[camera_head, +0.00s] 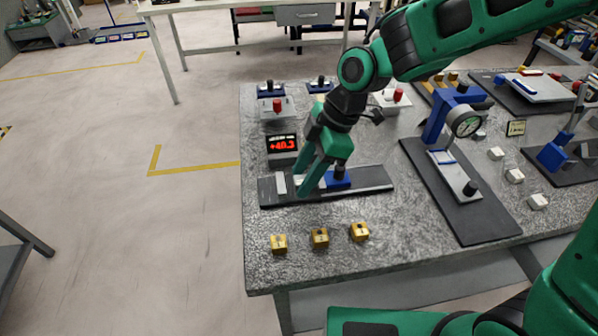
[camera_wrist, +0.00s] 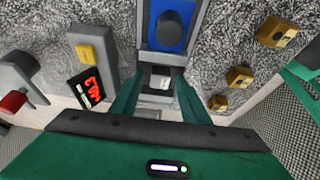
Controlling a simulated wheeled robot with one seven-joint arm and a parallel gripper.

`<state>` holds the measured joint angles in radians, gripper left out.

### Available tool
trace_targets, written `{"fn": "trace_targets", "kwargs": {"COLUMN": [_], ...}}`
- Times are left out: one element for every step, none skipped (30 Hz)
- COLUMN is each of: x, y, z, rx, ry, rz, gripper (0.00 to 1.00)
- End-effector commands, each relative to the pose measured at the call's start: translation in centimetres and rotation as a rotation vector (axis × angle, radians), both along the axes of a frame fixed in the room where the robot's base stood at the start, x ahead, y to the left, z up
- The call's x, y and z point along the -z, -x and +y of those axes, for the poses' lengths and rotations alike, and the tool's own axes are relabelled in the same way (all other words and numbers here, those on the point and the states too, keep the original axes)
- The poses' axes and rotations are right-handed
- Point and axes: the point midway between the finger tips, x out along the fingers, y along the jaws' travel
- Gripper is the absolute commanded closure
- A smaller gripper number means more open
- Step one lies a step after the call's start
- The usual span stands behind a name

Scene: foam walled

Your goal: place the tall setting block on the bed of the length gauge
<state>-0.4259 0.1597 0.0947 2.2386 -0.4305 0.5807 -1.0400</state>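The length gauge has a dark bed (camera_head: 365,180) with a blue slide (camera_head: 337,179) and a pale end stop (camera_head: 281,183). Its display (camera_head: 282,143) reads about +40.3. A small pale block (camera_wrist: 160,78) stands on the bed close to the blue slide (camera_wrist: 170,28). My gripper (camera_wrist: 158,88) is down over the bed with one finger on each side of this block, and gaps seem to show beside it. The gripper (camera_head: 312,184) partly hides the block in the head view. I cannot tell whether this is the tall setting block.
Brass blocks (camera_head: 320,237) stand in a row along the near table edge. A dial gauge stand (camera_head: 452,135) is to the right, with several pale blocks (camera_head: 515,176) beyond. A red-knobbed device (camera_head: 277,106) is behind the display. The granite between the brass blocks and dial stand is clear.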

Motion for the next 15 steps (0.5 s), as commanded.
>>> {"fn": "trace_targets", "kwargs": {"x": [0.0,0.0,-0.1,-0.2,-0.3,-0.6,-0.8,-1.2,-1.7,-2.1,-2.6,-3.4,-3.9,-4.5,-5.3], "y": [0.0,0.0,0.0,0.0,0.0,-0.1,-0.1,-0.2,-0.2,-0.3,-0.3,-0.4,-0.5,-0.6,-0.6], "z": [0.0,0.0,0.0,0.0,0.0,-0.1,-0.2,-0.3,-0.5,-0.7,-0.9,-1.2,-1.4,-1.6,-2.0], "rx": [0.000,0.000,0.000,-0.001,-0.001,0.001,0.001,0.001,0.002,0.003,0.002,0.001,0.001,0.002,0.002], "ry": [0.000,0.000,0.000,0.000,-0.001,-0.001,-0.003,-0.002,-0.002,-0.002,-0.002,-0.002,-0.002,-0.002,-0.002], "rz": [0.000,0.000,0.000,-0.001,-0.001,-0.002,-0.002,-0.002,-0.003,-0.004,-0.003,-0.005,-0.005,-0.005,-0.005], "gripper": [0.58,0.58,0.58,0.58,0.58,0.58,0.58,0.58,0.58,0.58,0.58,0.58,0.58,0.58,0.58]}}
